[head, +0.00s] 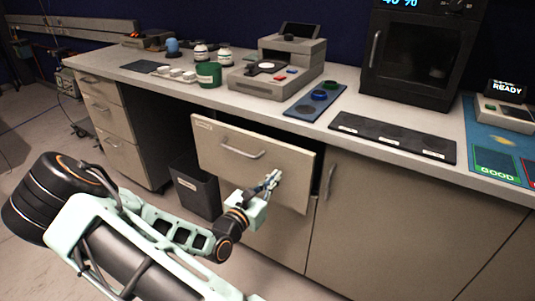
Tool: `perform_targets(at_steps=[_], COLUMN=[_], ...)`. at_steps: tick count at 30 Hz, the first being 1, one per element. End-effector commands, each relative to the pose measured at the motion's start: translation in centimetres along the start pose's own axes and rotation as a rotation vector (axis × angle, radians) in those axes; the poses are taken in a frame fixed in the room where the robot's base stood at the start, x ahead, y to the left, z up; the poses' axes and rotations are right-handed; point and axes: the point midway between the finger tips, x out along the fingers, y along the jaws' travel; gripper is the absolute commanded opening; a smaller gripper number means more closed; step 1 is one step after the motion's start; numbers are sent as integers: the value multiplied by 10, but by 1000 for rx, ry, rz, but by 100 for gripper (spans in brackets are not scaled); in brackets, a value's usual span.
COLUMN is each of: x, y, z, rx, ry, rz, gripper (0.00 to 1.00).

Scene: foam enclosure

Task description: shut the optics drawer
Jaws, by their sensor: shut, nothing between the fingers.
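The optics drawer (222,134) is a beige drawer front with a metal bar handle and a small label at its upper left. It stands pulled out from the cabinet under the counter, with a dark gap showing along its top and right side. My gripper (275,174) is shut and empty. It is at the right part of the drawer front, to the right of and a little below the handle (242,152). Whether the fingertips touch the front cannot be told. The inside of the drawer is hidden.
The counter (400,160) above holds a grey instrument (278,72), a green jar (208,74), a blue tray (316,100) and a dark mat (392,136). A dark bin (195,190) stands below, left of the drawer. Another drawer unit (110,120) is at left.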

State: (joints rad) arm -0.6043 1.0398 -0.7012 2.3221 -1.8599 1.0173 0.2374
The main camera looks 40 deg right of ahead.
Motion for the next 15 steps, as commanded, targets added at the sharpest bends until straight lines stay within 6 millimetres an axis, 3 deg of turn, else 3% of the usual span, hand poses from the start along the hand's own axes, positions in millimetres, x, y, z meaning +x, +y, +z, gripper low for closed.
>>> perform_targets(at_steps=[15], x=[27], y=[-1], z=[0], rx=[1], ry=[0], rz=[-2], gripper=[0])
